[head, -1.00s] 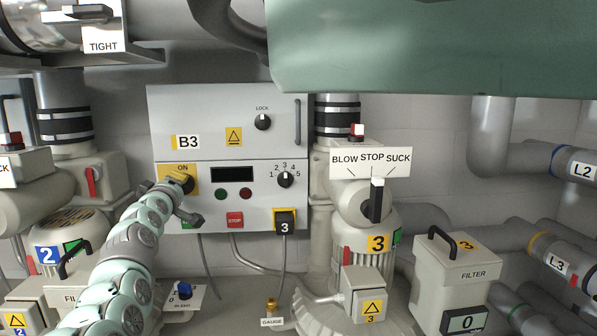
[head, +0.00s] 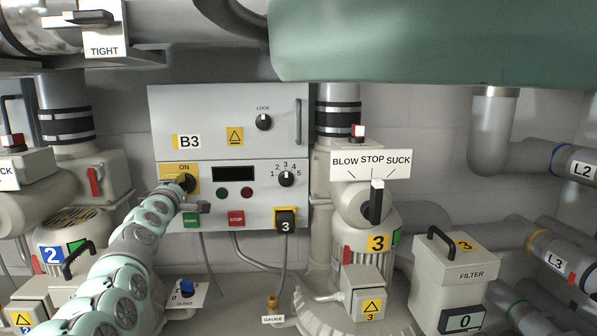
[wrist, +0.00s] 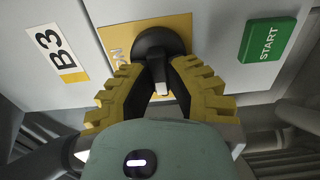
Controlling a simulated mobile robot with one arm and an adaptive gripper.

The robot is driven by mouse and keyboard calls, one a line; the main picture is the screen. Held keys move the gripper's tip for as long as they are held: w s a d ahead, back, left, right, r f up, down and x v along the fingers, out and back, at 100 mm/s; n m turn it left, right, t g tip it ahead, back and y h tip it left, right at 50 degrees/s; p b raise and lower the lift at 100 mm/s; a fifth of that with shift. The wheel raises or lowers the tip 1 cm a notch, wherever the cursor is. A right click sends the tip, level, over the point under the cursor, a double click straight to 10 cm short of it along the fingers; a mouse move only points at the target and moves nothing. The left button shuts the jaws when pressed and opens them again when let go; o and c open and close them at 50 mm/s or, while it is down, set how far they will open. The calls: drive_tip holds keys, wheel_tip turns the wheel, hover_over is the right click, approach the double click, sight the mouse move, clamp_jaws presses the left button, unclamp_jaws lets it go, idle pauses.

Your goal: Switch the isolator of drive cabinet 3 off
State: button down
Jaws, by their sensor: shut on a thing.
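Drive cabinet B3 (head: 215,115) is a grey box on the wall in the head view. Its isolator is a black rotary knob on a yellow plate (head: 165,172) marked ON, at the cabinet's left side. In the wrist view the black isolator knob (wrist: 158,46) shows a white pointer mark. My gripper (wrist: 158,88) has its yellow ribbed fingers closed on either side of the knob's handle. In the head view my gripper (head: 188,190) covers much of the knob. The rest of the plate's lettering is hidden behind my fingers.
A green START button (wrist: 267,40) sits beside the isolator in the wrist view. In the head view a red STOP button (head: 236,218), a numbered selector (head: 286,179) and a LOCK knob (head: 264,122) share the cabinet front. Blower 3's lever (head: 376,203) stands to the right.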

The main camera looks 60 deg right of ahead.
drive_tip(key=shift+f, duration=0.1)
drive_tip(key=c, duration=0.9)
unclamp_jaws()
drive_tip(key=shift+c, duration=0.2)
drive_tip(key=shift+s, duration=0.1)
drive_tip(key=v, duration=1.1)
drive_tip(key=shift+s+a, duration=0.3)
